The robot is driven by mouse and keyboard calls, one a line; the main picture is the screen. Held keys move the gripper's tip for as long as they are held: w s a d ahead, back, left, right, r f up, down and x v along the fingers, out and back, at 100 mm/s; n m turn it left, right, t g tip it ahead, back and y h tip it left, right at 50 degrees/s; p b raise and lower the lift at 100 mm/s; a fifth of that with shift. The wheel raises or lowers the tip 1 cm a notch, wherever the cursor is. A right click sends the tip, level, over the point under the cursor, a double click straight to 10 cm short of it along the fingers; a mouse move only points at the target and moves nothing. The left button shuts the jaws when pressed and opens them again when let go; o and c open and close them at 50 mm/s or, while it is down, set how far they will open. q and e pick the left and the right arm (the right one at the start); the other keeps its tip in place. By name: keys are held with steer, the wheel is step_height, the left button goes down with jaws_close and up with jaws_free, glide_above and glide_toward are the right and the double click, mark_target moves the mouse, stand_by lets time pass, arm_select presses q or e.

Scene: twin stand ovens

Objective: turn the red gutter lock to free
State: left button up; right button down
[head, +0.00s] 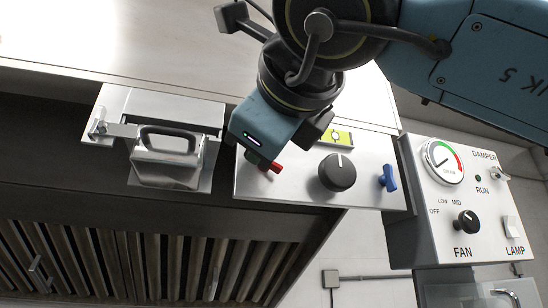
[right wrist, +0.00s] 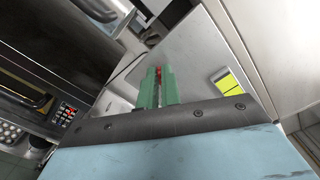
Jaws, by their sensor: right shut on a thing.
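The red gutter lock (head: 274,168) is a small red handle on the left part of a pale metal panel (head: 290,190). My right gripper (head: 265,163) reaches down over it from above and is shut on it. In the right wrist view, my right gripper's green fingers (right wrist: 158,88) are close together, with a bit of the red lock (right wrist: 159,70) showing between their tips. My gripper body hides much of the lock in the head view, so its exact angle is hard to tell. My left gripper is in neither view.
On the same panel are a black knob (head: 337,172), a blue handle (head: 388,178) and a yellow-green label (head: 338,137). A metal box with a handle (head: 168,155) is at left. A control box (head: 440,225) with gauge and fan knob stands at right. Slatted filters (head: 130,262) lie below.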

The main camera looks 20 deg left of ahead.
steer(key=n, duration=0.3)
steer(key=f+n, duration=0.1)
steer(key=n, duration=0.2)
steer(key=shift+a, duration=0.1)
steer(key=shift+n, duration=0.3)
stand_by(0.3)
steer(key=c, duration=1.6)
jaws_free()
steer(key=b+v, duration=0.3)
steer(key=v, duration=1)
steer(key=shift+b, duration=0.4)
steer(key=shift+s, duration=0.15)
